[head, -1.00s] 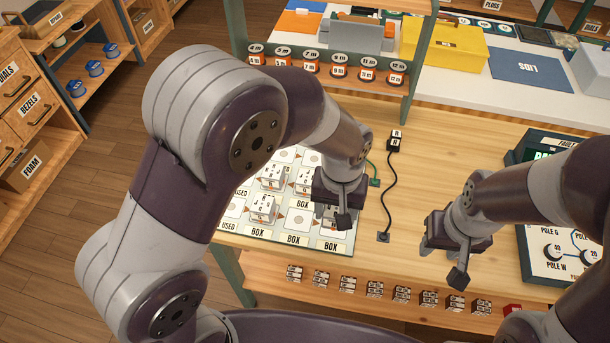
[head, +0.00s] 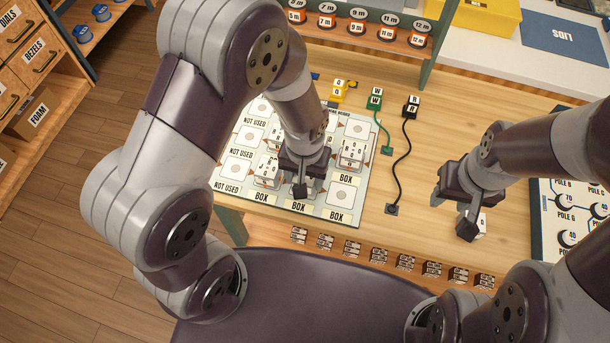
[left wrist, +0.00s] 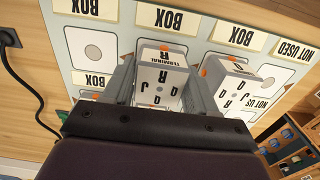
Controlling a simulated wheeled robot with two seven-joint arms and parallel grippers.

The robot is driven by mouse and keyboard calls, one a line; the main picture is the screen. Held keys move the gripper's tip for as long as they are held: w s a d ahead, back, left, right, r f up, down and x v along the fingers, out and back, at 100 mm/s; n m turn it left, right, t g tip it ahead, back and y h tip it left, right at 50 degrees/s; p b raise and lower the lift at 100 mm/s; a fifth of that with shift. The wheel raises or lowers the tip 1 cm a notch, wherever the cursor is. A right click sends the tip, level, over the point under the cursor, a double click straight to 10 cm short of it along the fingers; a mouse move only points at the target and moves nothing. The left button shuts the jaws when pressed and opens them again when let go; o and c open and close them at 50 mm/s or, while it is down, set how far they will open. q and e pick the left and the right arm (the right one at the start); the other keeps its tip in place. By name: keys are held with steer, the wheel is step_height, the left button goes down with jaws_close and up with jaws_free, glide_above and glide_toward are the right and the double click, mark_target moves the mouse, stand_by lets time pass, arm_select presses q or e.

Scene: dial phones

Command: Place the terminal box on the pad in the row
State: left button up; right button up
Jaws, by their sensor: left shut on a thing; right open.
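My left gripper (head: 300,188) is low over the lower middle pad of the labelled board (head: 345,213). In the left wrist view its fingers (left wrist: 160,85) are shut on a white terminal box (left wrist: 163,75) with black letters. Whether the box touches the pad cannot be told. Another white box (left wrist: 226,82) sits beside it, also seen in the head view (head: 267,172). On its other side is an empty pad (left wrist: 92,50), also in the head view (head: 342,194).
Another lettered box (head: 353,150) stands on the board's right column. Yellow (head: 340,88), green (head: 375,99) and black (head: 411,105) small connectors lie behind, some with cords. A dial panel (head: 570,215) is at the right. Small labelled blocks line the front shelf.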

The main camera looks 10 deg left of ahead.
arm_select(q)
steer(key=shift+w+f, duration=0.1)
steer(key=shift+f, duration=0.15)
steer(key=o, duration=1.1)
steer(key=shift+f, duration=0.15)
step_height(320, 180, up, 12)
steer(key=p, duration=0.1)
steer(key=shift+t, duration=0.7)
steer(key=s+a, duration=0.1)
steer(key=a, duration=0.2)
steer(key=s+a, duration=0.1)
steer(key=a, duration=0.2)
steer(key=s+a, duration=0.1)
steer(key=a, duration=0.1)
steer(key=shift+s+a, duration=0.2)
steer(key=shift+a, duration=0.2)
